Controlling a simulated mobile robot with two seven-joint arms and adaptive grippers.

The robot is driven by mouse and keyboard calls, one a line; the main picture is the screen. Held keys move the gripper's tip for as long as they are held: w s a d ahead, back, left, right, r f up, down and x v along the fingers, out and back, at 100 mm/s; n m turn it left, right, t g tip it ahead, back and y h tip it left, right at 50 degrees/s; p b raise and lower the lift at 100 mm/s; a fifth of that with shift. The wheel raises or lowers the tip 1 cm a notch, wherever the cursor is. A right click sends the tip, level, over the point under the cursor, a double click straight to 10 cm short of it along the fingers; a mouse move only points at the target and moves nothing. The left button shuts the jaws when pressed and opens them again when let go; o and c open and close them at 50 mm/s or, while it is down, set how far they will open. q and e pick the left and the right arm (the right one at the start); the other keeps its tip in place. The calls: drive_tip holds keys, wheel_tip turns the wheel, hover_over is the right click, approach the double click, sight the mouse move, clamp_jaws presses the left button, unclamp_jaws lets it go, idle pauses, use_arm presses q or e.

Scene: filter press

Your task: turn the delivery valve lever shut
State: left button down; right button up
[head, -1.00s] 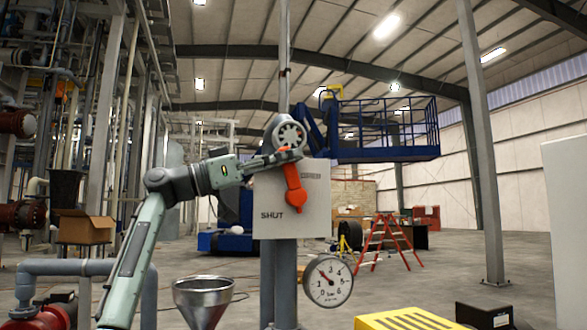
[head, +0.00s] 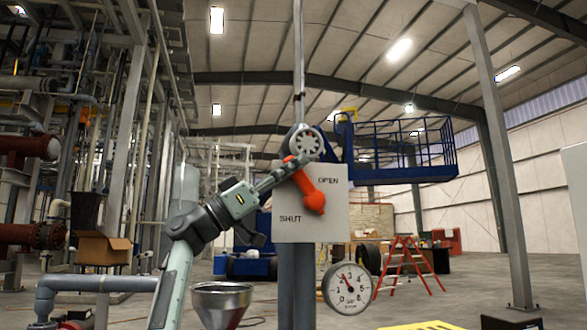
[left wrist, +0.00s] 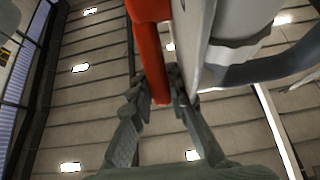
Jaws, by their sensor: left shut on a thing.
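The orange-red valve lever (head: 309,190) is in front of a pale plate (head: 295,228) marked SHUT at lower left and OPEN at upper right. It slants, with its thick end at lower right and its thinner end at upper left. My left gripper (head: 293,166) is at that upper end. In the left wrist view the red lever (left wrist: 151,60) comes down from the top and its thin end sits between the fingers of my left gripper (left wrist: 160,98), which are shut on it. My right gripper is in neither view.
A round dial gauge (head: 347,289) is at lower right of the plate, and a metal funnel (head: 222,300) at lower left. A grey post (head: 296,275) runs below the plate. A red stepladder (head: 403,268) and a blue lift (head: 405,155) stand behind.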

use_arm(q)
drive_tip(key=c, duration=1.4)
unclamp_jaws()
drive_tip(key=shift+c, duration=0.2)
drive_tip(key=shift+a, duration=0.1)
drive_tip(key=v, duration=1.2)
drive_tip(key=shift+c, duration=0.3)
